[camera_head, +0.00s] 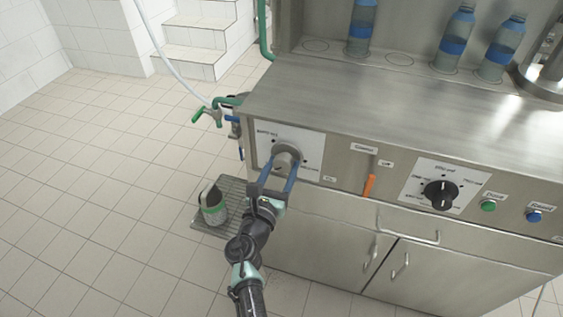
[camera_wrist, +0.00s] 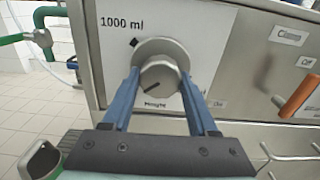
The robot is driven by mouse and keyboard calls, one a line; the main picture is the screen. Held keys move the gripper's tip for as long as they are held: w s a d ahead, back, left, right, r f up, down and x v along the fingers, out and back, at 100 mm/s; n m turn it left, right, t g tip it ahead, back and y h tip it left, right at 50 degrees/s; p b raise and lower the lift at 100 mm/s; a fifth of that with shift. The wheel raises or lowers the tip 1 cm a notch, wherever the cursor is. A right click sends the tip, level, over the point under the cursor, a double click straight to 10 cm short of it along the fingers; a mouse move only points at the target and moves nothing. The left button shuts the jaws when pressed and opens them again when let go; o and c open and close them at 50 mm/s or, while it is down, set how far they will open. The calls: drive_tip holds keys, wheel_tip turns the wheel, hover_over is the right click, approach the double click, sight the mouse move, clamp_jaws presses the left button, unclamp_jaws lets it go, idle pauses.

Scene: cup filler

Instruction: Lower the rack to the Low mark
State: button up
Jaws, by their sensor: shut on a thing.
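A grey round knob (camera_head: 286,158) sits on a white plate at the left of the steel machine's front. It also shows in the wrist view (camera_wrist: 160,68), with a dark line on its face pointing down and left. The plate (camera_wrist: 205,25) reads "1000 ml" at upper left and has what looks like "Height" below the knob. My gripper (camera_head: 283,170) reaches it from the front, its blue fingers shut on either side of the knob. I cannot clearly make out a Low mark or a rack.
An orange lever (camera_head: 369,186), a black dial (camera_head: 440,194), a green button (camera_head: 488,206) and a blue button (camera_head: 534,217) lie to the right. Bottles (camera_head: 453,38) stand on top. Cupboard handles stick out below.

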drive_tip(key=shift+n+p, duration=0.5)
drive_tip(key=shift+n, duration=0.7)
drive_tip(key=o, duration=1.4)
drive_tip(key=shift+c, duration=0.2)
drive_tip(key=p+v, duration=0.2)
drive_tip(key=v, duration=1.1)
